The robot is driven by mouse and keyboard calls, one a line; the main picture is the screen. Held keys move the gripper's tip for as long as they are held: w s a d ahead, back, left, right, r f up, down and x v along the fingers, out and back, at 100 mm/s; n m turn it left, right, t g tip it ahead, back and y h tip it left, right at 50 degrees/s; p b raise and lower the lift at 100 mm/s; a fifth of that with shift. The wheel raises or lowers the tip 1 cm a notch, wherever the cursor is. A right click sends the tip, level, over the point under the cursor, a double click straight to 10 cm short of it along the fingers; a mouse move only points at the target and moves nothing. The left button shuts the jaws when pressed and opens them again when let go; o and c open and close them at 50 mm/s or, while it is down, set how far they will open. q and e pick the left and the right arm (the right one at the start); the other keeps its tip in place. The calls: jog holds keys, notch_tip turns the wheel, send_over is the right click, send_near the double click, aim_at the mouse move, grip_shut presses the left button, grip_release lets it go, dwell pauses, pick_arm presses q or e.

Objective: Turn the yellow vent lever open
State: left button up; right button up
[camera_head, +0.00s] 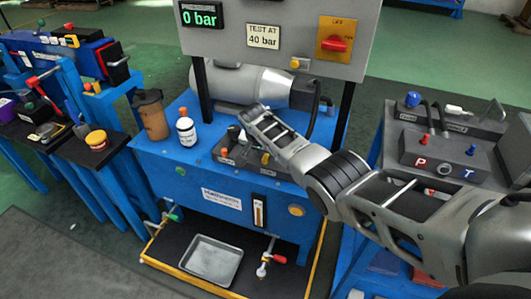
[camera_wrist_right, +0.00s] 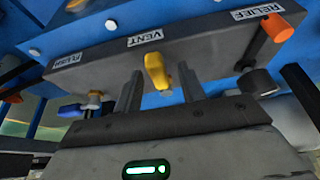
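The yellow vent lever (camera_wrist_right: 157,72) hangs from the dark valve block (camera_wrist_right: 205,42) under the VENT label in the right wrist view. My right gripper (camera_wrist_right: 160,90) is open, with one finger on each side of the lever. Gaps show between the lever and both fingers, so it is not clamped. In the head view my right gripper (camera_head: 262,122) is over the valve block on the blue bench, and a small yellow part (camera_head: 265,158) shows just below it. My left gripper is out of view.
An orange relief lever (camera_wrist_right: 276,29) and a blue flush lever (camera_wrist_right: 85,108) flank the vent lever. A white bottle (camera_head: 186,128) and a brown container (camera_head: 152,114) stand on the bench at left. The gauge panel (camera_head: 270,30) rises behind. A metal tray (camera_head: 212,260) lies below.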

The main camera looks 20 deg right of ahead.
jog(key=p+v, duration=0.2)
jog(key=v, duration=0.2)
jog(key=shift+w+p, duration=0.1)
jog(key=shift+p, duration=0.2)
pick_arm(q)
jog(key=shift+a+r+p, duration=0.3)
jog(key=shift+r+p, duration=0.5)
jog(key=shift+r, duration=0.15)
pick_arm(e)
jog(key=v, duration=1.2)
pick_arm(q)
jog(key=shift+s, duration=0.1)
